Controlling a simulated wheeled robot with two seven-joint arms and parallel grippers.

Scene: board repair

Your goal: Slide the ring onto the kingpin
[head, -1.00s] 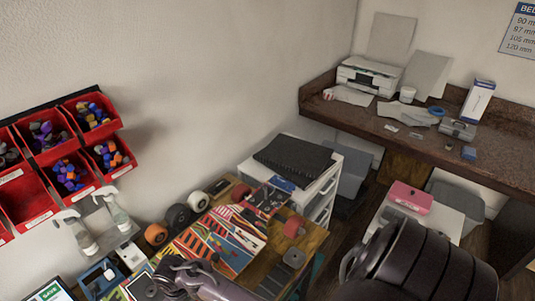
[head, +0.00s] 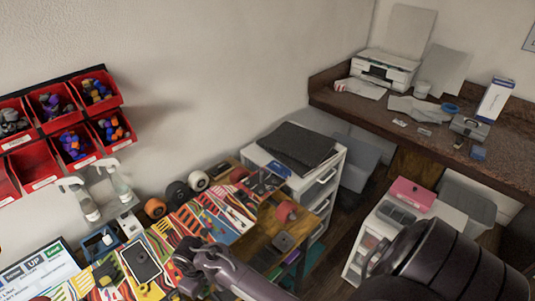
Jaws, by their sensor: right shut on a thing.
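My right gripper (head: 184,262) is low in the head view, over the bench with the colourful printed surface. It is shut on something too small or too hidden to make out. I cannot tell whether it is the ring. I cannot pick out the kingpin either. My left gripper is not in view.
Several wheels, one an orange wheel (head: 155,208), line the back of the bench (head: 262,237). A red wheel (head: 287,211) lies at its right end. Red bins (head: 40,166) and spray bottles (head: 122,190) are on the wall. A white drawer cabinet (head: 325,188) stands behind the bench.

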